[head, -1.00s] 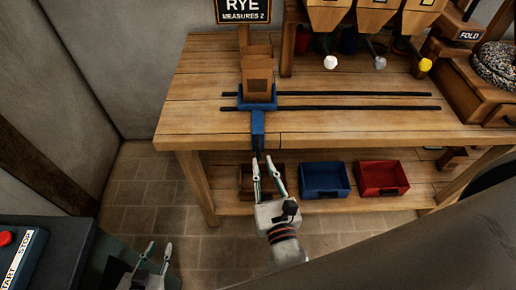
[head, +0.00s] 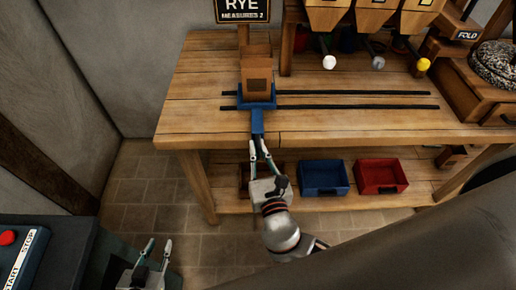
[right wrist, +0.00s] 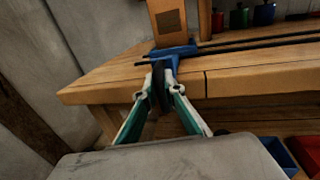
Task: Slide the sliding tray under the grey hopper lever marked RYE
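The blue sliding tray (head: 243,103) sits at the left end of dark rails on the wooden bench. It bears a brown box-like container (head: 257,82), and its blue handle (head: 257,122) reaches past the front edge. My right gripper (head: 257,146) is at the handle's lower end. In the right wrist view my right gripper (right wrist: 161,78) has one finger on each side of the dark grip (right wrist: 161,92); whether they press on it is unclear. My left gripper (head: 159,242) is open and empty at lower left. The RYE sign (head: 242,10) stands behind the tray; the grey hopper lever (head: 378,63) is to the right.
A white-tipped lever (head: 329,62) and a yellow-tipped lever (head: 424,65) flank the grey one. The rails (head: 350,106) are clear to the right of the tray. A blue bin (head: 324,191) and a red bin (head: 381,190) stand on the lower shelf.

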